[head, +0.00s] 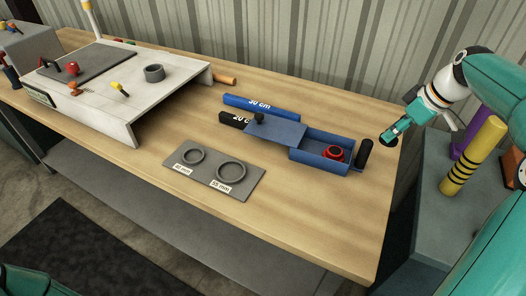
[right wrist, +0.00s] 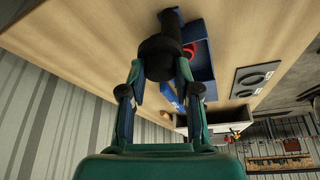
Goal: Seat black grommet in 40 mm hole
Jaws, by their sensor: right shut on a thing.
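My right gripper (head: 390,138) is above the table's right end, its fingers shut on a black round piece that I take for the black grommet (head: 386,139). In the right wrist view the black grommet (right wrist: 158,66) sits between the fingertips (right wrist: 160,72). The smaller ring (head: 194,156), left, has a label that seems to read 40 mm; the larger ring (head: 231,172) is marked 55 mm. The plate also shows in the right wrist view (right wrist: 250,92). The grommet is well to the right of it. My left gripper is out of view.
A blue box (head: 315,165) with a partly open lid (head: 275,131) holds a red ring (head: 334,153). A black cylinder (head: 364,153) stands at its right end. A blue rod (head: 260,105) lies behind. A white raised platform (head: 110,90) stands left. The table front is clear.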

